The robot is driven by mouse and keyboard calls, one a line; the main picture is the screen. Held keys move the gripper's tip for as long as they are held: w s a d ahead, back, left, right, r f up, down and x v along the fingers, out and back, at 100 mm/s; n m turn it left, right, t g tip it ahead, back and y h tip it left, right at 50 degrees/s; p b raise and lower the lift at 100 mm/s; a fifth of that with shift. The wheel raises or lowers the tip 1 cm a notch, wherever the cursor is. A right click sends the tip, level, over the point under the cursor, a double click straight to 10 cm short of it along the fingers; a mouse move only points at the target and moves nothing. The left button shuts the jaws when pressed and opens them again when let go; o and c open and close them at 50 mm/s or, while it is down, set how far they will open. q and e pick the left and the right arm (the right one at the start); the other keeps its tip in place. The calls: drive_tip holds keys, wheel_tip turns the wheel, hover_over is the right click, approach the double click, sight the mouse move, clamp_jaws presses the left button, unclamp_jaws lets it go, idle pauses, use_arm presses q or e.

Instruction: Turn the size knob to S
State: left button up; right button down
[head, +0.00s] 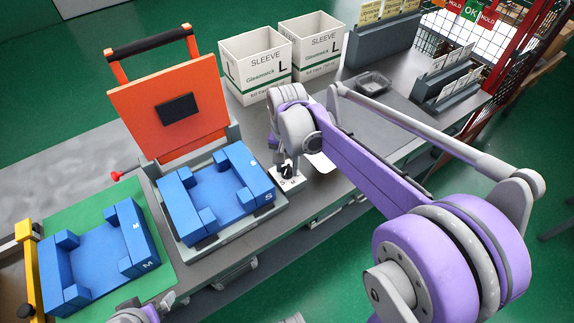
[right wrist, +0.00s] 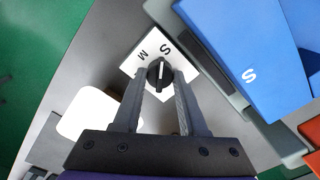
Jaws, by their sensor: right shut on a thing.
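The size knob (right wrist: 158,73) is a small black dial with a light pointer line, on a white plate (right wrist: 130,66) marked S and M. In the right wrist view, the line points up between the two letters and looks nearer the S. My right gripper (right wrist: 160,76) is shut on the knob, one finger on each side. In the head view, the right gripper (head: 285,163) reaches down to the knob (head: 287,172), which it partly hides. Only a bit of my left arm shows at the bottom edge; its gripper is out of view.
A blue fixture marked S (head: 262,190) sits left of the knob, below a raised orange lid (head: 135,105). A blue fixture marked M (head: 143,255) lies further left on a green mat. White sleeve boxes (head: 262,85) and a small dark tray (head: 373,80) stand behind.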

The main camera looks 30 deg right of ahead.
sight(287, 168)
drive_tip(key=shift+m, duration=1)
drive_tip(key=shift+c, duration=2.2)
unclamp_jaws()
wheel_tip(287, 168, up, 11)
drive_tip(key=shift+p, duration=0.4)
drive_tip(key=shift+f, duration=0.1)
